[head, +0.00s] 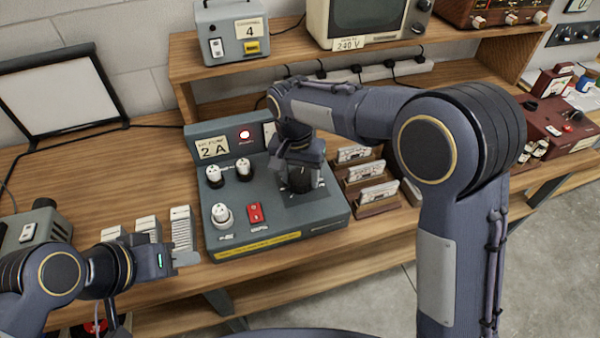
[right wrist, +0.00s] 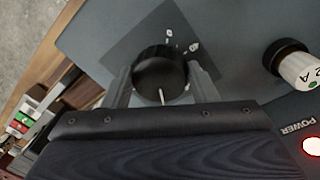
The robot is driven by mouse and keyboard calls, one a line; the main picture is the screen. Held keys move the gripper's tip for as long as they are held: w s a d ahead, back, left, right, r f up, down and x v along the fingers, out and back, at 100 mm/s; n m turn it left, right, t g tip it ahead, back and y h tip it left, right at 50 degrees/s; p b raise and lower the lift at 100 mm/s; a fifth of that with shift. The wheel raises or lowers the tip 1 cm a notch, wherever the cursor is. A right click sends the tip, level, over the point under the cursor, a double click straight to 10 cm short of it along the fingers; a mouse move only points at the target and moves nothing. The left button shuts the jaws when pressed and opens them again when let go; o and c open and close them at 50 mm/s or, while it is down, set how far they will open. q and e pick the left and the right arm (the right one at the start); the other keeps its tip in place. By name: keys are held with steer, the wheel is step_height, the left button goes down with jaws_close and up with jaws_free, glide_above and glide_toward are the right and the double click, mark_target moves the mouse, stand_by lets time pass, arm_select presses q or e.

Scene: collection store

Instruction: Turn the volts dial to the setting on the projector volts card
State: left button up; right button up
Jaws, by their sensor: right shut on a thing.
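The control box (head: 325,210) stands on the wooden bench. In the right wrist view, a black dial (right wrist: 158,72) with a white pointer line sits on a dark square plate, with small white marks beside it. My right gripper (head: 300,185) is shut on this dial from above and hides most of it in the head view; its two fingers (right wrist: 160,88) lie on either side. A card reading 240 V (head: 348,43) is below the old monitor; I cannot tell whether it is the projector volts card. My left gripper (head: 187,258) is empty, left of the box; its opening is unclear.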

mark_target(297, 176)
steer(key=shift+m, duration=0.3)
steer(key=o, duration=1)
steer(key=shift+c, duration=0.2)
steer(key=r, duration=0.7)
steer(key=shift+w+a+r, duration=0.1)
steer(key=shift+a+r, duration=0.15)
steer(key=shift+r, duration=0.15)
